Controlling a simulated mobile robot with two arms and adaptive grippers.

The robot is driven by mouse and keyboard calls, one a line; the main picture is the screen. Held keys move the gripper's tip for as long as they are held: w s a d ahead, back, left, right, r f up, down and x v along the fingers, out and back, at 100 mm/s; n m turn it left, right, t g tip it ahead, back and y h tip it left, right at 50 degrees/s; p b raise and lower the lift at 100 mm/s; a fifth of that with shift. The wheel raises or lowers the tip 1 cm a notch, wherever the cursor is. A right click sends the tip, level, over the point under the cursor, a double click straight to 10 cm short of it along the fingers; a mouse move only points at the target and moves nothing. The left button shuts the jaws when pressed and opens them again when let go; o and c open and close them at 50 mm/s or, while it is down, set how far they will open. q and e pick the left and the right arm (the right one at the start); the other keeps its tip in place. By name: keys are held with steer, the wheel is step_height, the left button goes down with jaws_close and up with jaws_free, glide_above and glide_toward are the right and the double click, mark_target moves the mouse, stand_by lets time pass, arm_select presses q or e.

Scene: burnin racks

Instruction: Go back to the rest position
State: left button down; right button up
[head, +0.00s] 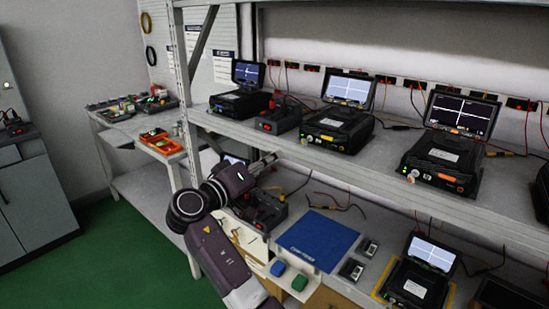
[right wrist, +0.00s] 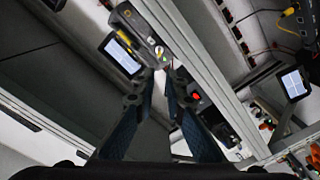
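My right gripper (head: 264,163) shows in the head view in front of the rack's lower shelf, just under the front edge of the upper shelf. Its dark fingers also show in the right wrist view (right wrist: 160,75), with a gap between the tips and nothing held. The gripper looks open and empty. My right arm reaches up to it from the bottom of the head view. A dark tester unit (head: 262,209) sits on the lower shelf just below the gripper, partly hidden by it. My left gripper is not in view.
The upper shelf (head: 310,160) holds several testers with lit screens. On the lower shelf lie a blue mat (head: 318,241), small modules (head: 352,269) and a tester (head: 420,275). A bin rack with blue and green pieces (head: 299,283) is beside my forearm. Green floor (head: 130,250) is clear at left.

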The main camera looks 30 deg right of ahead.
steer(key=w+a+f+n+t+y, duration=0.1)
steer(key=w+f+n+y, duration=0.15)
steer(key=f, duration=0.95)
steer(key=w+a+f+n+t+y, duration=0.1)
steer(key=f+n+y, duration=0.25)
steer(key=f, duration=0.95)
steer(key=s+a+f+n+g+y, duration=0.15)
steer(key=s+f, duration=0.25)
steer(key=f, duration=0.5)
steer(key=s+a+f+n+y, duration=0.15)
steer(key=s+f, duration=0.25)
steer(key=f, duration=0.6)
steer(key=s+a+f+n+g+y, duration=0.1)
steer(key=s+f+y, duration=0.15)
steer(key=f, duration=0.65)
steer(key=s+a+f+g+y, duration=0.3)
steer(key=s+f, duration=1.5)
steer(key=s, duration=0.3)
steer(key=s+f+m+g+y, duration=0.1)
steer(key=s+f, duration=0.3)
steer(key=s, duration=1)
steer(key=s+d+f+m+g+y, duration=0.1)
steer(key=s+f, duration=0.3)
steer(key=s, duration=1.1)
steer(key=shift+d+f+m+g, duration=0.2)
steer(key=shift+m+g, duration=0.35)
steer(key=shift+m, duration=0.35)
